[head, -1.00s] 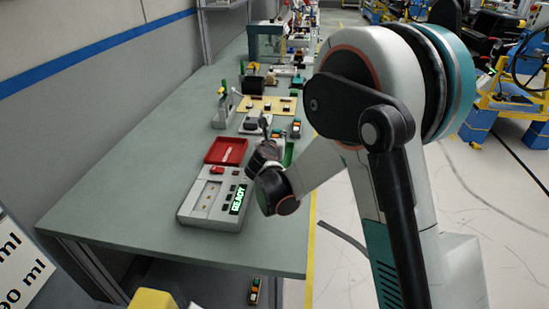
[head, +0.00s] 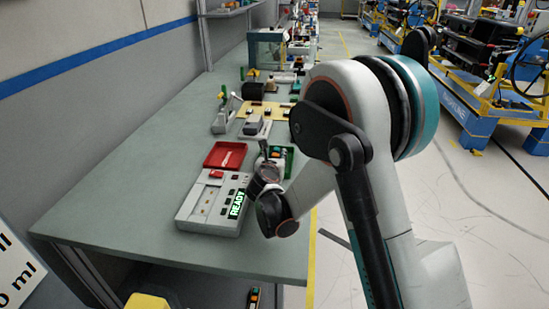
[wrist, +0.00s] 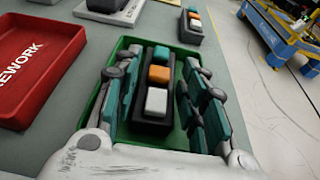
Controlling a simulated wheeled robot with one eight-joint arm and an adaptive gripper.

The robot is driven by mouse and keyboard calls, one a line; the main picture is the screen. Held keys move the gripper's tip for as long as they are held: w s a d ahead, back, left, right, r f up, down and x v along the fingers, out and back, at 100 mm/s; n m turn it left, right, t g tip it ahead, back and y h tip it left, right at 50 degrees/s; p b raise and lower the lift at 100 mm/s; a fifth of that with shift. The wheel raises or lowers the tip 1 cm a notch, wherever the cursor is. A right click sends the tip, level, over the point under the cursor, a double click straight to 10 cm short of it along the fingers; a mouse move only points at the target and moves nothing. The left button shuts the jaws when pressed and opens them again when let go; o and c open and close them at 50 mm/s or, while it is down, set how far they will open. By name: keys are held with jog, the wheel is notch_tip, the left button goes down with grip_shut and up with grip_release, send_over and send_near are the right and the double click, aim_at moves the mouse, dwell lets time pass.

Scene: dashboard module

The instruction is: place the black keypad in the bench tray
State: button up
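The black keypad (wrist: 154,95), with teal, orange and white buttons, sits inside the green tray (wrist: 99,107) in the wrist view. My gripper (wrist: 160,72) is open, with its teal-padded fingers on either side of the keypad and a small gap showing on both sides. In the head view my gripper (head: 265,158) points down at the green tray (head: 289,161), partly covering it. The keypad's lower sides are shadowed, so its contact with the tray floor is hard to see.
A red REWORK tray (wrist: 37,66) stands left of the green tray. A similar keypad (wrist: 191,25) lies beyond it. A grey READY box (head: 211,203) stands nearer on the bench. Clear bench (head: 130,190) lies to the left.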

jog(key=shift+o, duration=0.5)
jog(key=shift+r, duration=0.1)
jog(key=shift+s+r, duration=0.2)
jog(key=shift+s, duration=0.05)
jog(key=p+v, duration=0.3)
jog(key=v, duration=0.8)
jog(key=shift+s, duration=0.25)
